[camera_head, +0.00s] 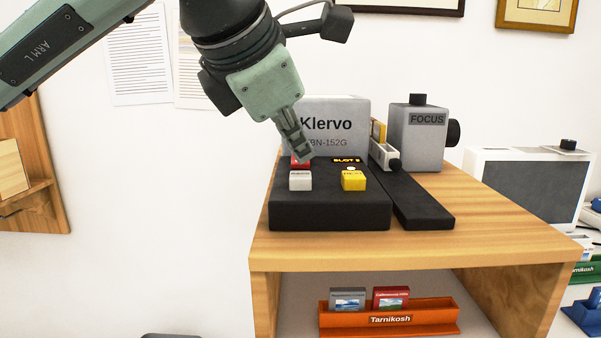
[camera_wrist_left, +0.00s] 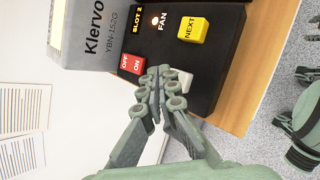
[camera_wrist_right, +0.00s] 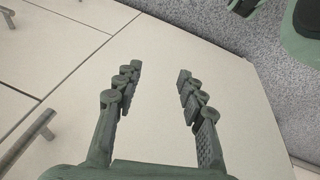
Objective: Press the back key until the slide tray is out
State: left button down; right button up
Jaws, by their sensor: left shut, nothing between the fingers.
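The projector (camera_head: 334,112), marked Klervo YBN-152G, stands on a wooden cabinet with a black key panel (camera_head: 330,212) in front. The panel has a white key (camera_head: 300,181), its label too small to read, and a yellow NEXT key (camera_head: 353,181). A display (camera_head: 346,160) reads SLOT 2. The slide tray (camera_head: 384,154) sits beside the projector at the back of a black rail (camera_head: 412,198). My left gripper (camera_head: 304,155) is shut and empty above the panel; in the left wrist view its fingers partly hide the white key (camera_wrist_left: 188,130). My right gripper (camera_wrist_right: 158,72) is open and empty.
A red OFF/ON switch (camera_wrist_left: 131,65) lies close to the left fingertips. A grey box marked FOCUS (camera_head: 418,140) stands right of the tray. An orange slide holder (camera_head: 390,328) is on the shelf below. The front of the rail is clear.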

aim_at(298, 176)
pick_arm(q)
jog(key=shift+f+b, duration=0.45)
jog(key=shift+b, duration=0.3)
jog(key=shift+f+b, duration=0.85)
jog(key=shift+b, duration=0.1)
dwell(0.7)
jog(key=shift+r, duration=0.1)
jog(key=shift+r+p, duration=0.7)
jog(key=shift+r, duration=0.5)
jog(key=shift+r+p, duration=1.35)
jog(key=shift+r, duration=1.15)
